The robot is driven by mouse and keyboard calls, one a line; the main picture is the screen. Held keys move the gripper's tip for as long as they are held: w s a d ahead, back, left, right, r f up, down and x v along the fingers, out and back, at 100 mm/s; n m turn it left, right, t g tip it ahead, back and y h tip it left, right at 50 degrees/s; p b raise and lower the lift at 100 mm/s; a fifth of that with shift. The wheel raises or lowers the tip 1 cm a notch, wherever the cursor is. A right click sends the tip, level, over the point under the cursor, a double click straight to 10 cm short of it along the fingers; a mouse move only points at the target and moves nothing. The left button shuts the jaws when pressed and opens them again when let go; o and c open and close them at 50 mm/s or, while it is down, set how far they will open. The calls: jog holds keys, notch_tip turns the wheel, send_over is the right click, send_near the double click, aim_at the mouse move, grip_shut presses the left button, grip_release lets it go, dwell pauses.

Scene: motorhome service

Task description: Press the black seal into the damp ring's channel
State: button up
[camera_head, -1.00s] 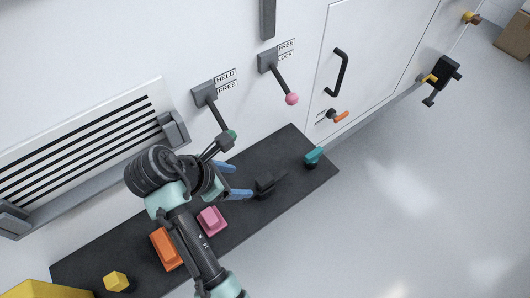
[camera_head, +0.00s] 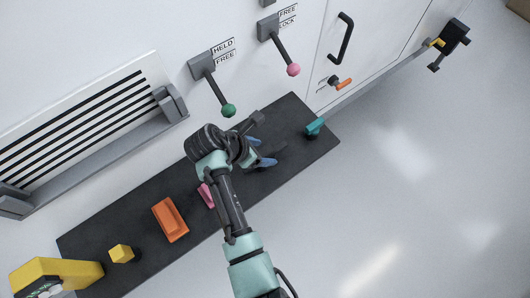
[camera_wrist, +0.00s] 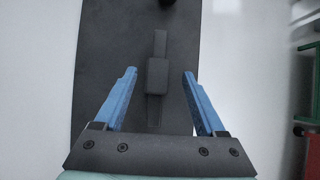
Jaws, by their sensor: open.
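A black handled piece (camera_wrist: 157,80), with a thick middle and narrower ends, lies on the dark mat (camera_wrist: 105,60). I cannot tell for sure that it is the seal. My gripper (camera_wrist: 160,72) is open and empty, its two blue fingers above the mat on either side of this piece, with no contact visible. In the head view my gripper (camera_head: 265,152) hides most of the piece; only a thin dark end (camera_head: 281,149) shows. I cannot make out a damp ring or its channel in either view.
The mat also holds a teal piece (camera_head: 314,127), a pink block (camera_head: 206,196), an orange block (camera_head: 170,219) and a yellow block (camera_head: 121,253). Levers with green (camera_head: 229,110) and pink (camera_head: 293,69) knobs project from the white wall. Floor at right is clear.

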jog(key=shift+x, duration=1.05)
jog(key=shift+w+r, duration=0.1)
grip_shut()
